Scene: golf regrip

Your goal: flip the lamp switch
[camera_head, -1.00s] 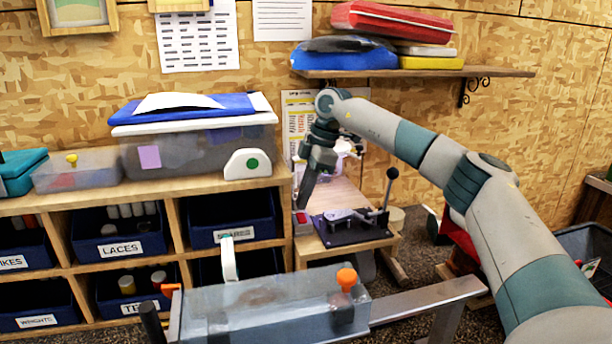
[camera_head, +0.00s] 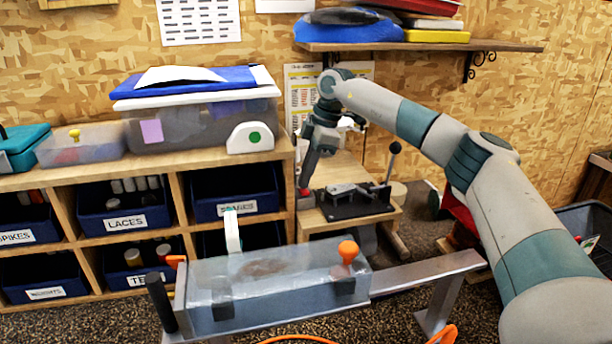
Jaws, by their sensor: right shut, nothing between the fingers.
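My right gripper (camera_head: 306,182) is shut and empty, pointing down at the left end of the small wooden bench (camera_head: 310,222). A small red part (camera_head: 304,192), possibly the lamp switch, shows right at its fingertips. I cannot tell whether they touch. A pale piece, perhaps of the lamp (camera_head: 350,123), shows behind my right wrist and is mostly hidden. I cannot make out the switch's position. My left gripper is not in view.
A black vise-like fixture (camera_head: 350,203) with a ball-topped lever stands on the bench just right of my gripper. The cubby shelf (camera_head: 180,210) is close on the left. A wall shelf (camera_head: 500,46) hangs above. A clear tank (camera_head: 270,288) stands in front.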

